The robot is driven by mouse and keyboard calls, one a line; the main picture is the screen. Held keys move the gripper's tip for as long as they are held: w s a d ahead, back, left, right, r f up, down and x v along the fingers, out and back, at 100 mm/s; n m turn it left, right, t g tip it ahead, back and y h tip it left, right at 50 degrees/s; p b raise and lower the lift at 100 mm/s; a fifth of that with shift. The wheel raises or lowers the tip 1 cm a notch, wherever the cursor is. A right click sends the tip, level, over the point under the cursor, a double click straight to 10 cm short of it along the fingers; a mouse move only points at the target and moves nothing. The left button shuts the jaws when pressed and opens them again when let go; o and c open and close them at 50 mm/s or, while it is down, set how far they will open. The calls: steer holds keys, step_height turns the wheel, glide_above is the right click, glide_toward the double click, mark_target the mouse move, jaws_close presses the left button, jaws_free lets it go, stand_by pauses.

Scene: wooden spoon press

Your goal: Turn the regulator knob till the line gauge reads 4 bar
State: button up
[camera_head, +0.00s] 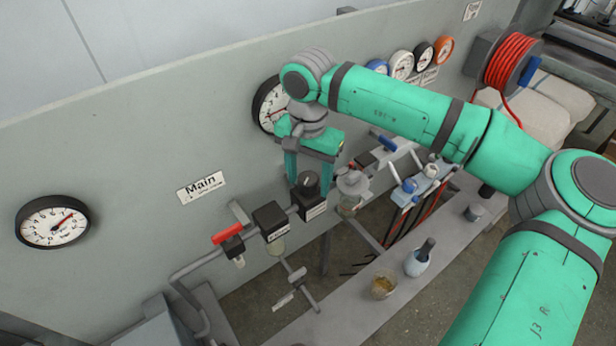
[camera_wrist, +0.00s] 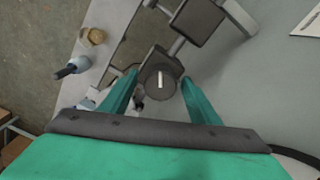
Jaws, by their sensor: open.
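The dark round regulator knob (camera_head: 308,182) sits on top of a black block on the pipe run. In the wrist view the knob (camera_wrist: 160,82) faces me, with a white line across its top. My gripper (camera_head: 311,178) points down over it, open, one finger on each side. In the wrist view the two fingertips (camera_wrist: 159,79) flank the knob with gaps visible; I cannot tell their exact height. A white-faced gauge (camera_head: 267,108) on the panel behind my wrist is partly hidden; it may be the line gauge, and I cannot read its value.
Another gauge (camera_head: 52,222) with a red needle hangs left of the "Main" label (camera_head: 203,187). A red-handled valve (camera_head: 228,234) and a black block (camera_head: 270,219) sit left of the knob. A clear-bowled unit (camera_head: 350,190) stands close right. A bottle (camera_head: 420,258) and jar (camera_head: 383,284) stand on the front ledge.

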steer(key=shift+c, duration=0.7)
steer(key=shift+w, duration=0.1)
steer(key=c, duration=0.9)
steer(key=shift+a, duration=0.1)
